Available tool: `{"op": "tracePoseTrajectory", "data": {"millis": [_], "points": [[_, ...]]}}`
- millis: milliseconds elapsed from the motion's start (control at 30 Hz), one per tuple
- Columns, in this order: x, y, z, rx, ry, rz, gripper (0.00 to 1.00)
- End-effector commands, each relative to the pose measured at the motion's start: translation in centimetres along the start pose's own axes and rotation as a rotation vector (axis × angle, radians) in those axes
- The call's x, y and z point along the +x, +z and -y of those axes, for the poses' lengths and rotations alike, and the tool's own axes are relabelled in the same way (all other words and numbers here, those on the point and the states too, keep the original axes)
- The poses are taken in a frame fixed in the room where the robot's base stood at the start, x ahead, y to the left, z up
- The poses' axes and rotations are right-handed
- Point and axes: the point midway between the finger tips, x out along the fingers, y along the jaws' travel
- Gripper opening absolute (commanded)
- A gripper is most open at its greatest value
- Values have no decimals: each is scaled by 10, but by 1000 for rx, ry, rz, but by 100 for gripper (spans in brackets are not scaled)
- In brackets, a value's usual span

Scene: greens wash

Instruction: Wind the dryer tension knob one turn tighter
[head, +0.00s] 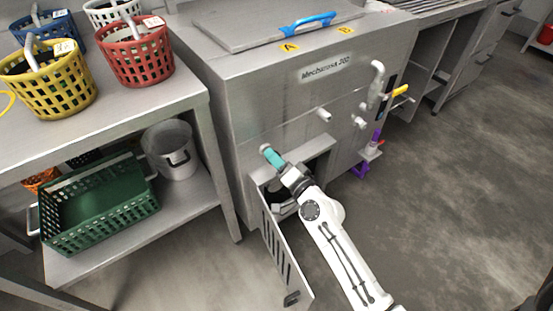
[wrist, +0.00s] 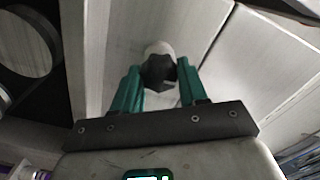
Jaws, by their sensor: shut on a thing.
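The tension knob (wrist: 159,72) is a small dark lobed knob with a pale round part behind it, seen in the wrist view. My gripper (wrist: 157,80) has its two teal fingers on either side of the knob and is shut on it. In the head view my gripper (head: 272,156) is at the front of the steel machine (head: 275,115), just above the opening with the lowered or swung-open slotted door (head: 277,240). The knob itself is mostly hidden there by the fingers.
The slotted door hangs open beside my arm. Pipes and a yellow-handled valve (head: 400,91) stick out at the right. A steel table with a red basket (head: 137,52), a yellow basket (head: 48,82) and a green crate (head: 98,208) stands left. The floor at right is clear.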

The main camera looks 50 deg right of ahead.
Motion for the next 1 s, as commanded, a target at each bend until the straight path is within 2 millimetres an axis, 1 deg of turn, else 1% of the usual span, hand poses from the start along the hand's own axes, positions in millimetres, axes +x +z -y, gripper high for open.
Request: {"op": "tracePoseTrajectory", "data": {"millis": [300, 700, 733, 967, 1000], "points": [[0, -1, 0, 69, -1, -2, 12], [0, -1, 0, 71, 0, -3, 12], [0, -1, 0, 71, 0, -3, 45], [0, -1, 0, 71, 0, -2, 67], [0, 0, 0, 71, 0, -1, 68]]}}
